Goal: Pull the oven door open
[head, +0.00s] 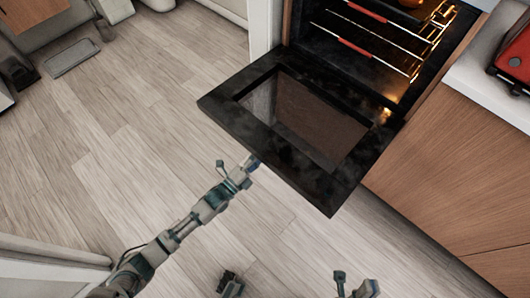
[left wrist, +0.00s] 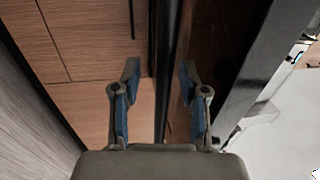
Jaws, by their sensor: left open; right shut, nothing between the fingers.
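The black oven door (head: 225,103) is swung down and open, its inner face with the glass window turned up. The lit oven cavity (head: 375,50) with racks shows behind it. My left gripper (head: 253,162) is at the door's outer edge, its tips partly hidden there. In the left wrist view its open fingers (left wrist: 158,95) show with a dark edge, likely the door's (left wrist: 162,60), in the gap between them. I cannot tell whether they touch it. My right gripper (head: 368,288) is shut and empty, low at the bottom edge, away from the door and mostly cut off.
Wooden cabinet fronts (head: 450,175) and a white counter with a red appliance (head: 514,58) stand to the right of the oven. The wood-plank floor (head: 130,130) is clear to the left of the door. A grey mat (head: 72,57) lies at the far left.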

